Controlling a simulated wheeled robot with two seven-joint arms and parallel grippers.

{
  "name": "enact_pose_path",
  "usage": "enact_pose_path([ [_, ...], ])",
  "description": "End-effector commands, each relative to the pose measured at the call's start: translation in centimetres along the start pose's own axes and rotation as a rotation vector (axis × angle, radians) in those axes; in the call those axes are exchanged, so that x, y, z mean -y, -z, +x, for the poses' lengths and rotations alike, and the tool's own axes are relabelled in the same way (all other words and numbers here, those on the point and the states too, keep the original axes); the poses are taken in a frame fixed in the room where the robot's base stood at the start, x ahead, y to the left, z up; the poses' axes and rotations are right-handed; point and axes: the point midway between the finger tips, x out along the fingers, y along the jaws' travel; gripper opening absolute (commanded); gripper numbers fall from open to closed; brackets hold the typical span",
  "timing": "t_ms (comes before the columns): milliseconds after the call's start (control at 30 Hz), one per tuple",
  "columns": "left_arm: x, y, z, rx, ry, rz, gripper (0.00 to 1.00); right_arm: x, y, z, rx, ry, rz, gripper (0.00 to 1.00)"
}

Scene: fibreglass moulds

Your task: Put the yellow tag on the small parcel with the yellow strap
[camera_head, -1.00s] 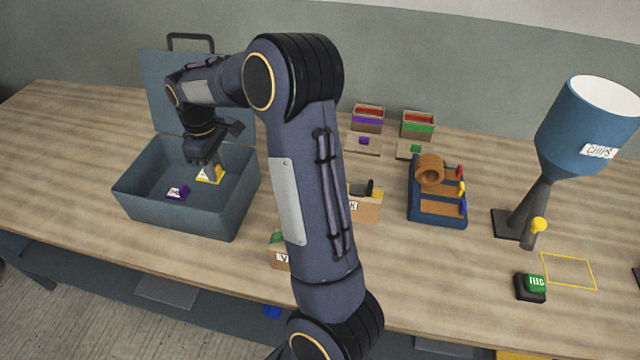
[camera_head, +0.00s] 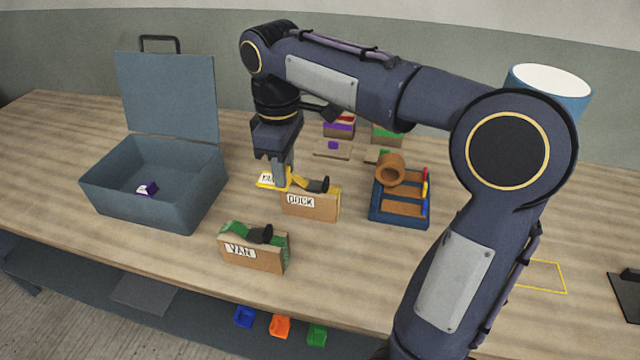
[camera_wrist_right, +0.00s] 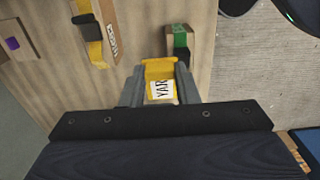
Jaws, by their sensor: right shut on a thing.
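The yellow tag (camera_head: 268,181), with a white label whose visible letters read "YAR", is gripped between the fingers of my right gripper (camera_head: 276,168). It also shows between the fingers in the right wrist view (camera_wrist_right: 159,82). The small parcel (camera_head: 311,204) with the yellow strap is a tan box labelled "DOCK", with a black buckle on top. It stands on the table just right of the tag; in the head view I cannot tell whether they touch. In the wrist view the parcel (camera_wrist_right: 108,22) is apart, at upper left. My left gripper is not in view.
A tan "VAN" parcel (camera_head: 254,251) with a green strap stands nearer the front edge. An open blue box (camera_head: 197,197) at left holds a purple tag (camera_head: 147,188). A blue rack (camera_head: 400,214) with a tan roll stands to the right. My right arm hides much of the right side.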

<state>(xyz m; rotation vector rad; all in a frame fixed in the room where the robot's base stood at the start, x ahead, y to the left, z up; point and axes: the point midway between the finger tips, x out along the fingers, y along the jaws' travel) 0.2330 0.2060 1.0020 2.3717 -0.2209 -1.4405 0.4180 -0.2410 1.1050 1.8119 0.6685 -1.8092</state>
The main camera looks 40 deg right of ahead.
Motion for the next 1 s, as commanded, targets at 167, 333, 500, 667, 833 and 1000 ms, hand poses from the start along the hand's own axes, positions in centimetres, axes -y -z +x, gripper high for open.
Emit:
enact_pose_path([
  [167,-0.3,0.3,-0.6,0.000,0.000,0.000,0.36,-4.1,0.1,1.8,0.005,0.003,0.006,0.07],
  [333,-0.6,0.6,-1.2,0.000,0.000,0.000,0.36,-8.4,0.4,3.6,0.004,0.003,0.006,0.07],
  [500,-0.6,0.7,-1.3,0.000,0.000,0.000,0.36,-10.8,0.5,6.9,0.004,0.004,0.004,0.07],
  [667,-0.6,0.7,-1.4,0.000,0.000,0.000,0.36,-12.0,0.7,8.3,0.000,0.001,0.003,0.07],
  [833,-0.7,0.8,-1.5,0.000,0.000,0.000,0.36,-13.1,0.7,9.7,0.002,0.003,0.003,0.07],
  [1000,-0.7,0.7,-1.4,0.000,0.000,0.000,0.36,-13.0,0.7,12.2,0.002,0.003,0.001,0.07],
])
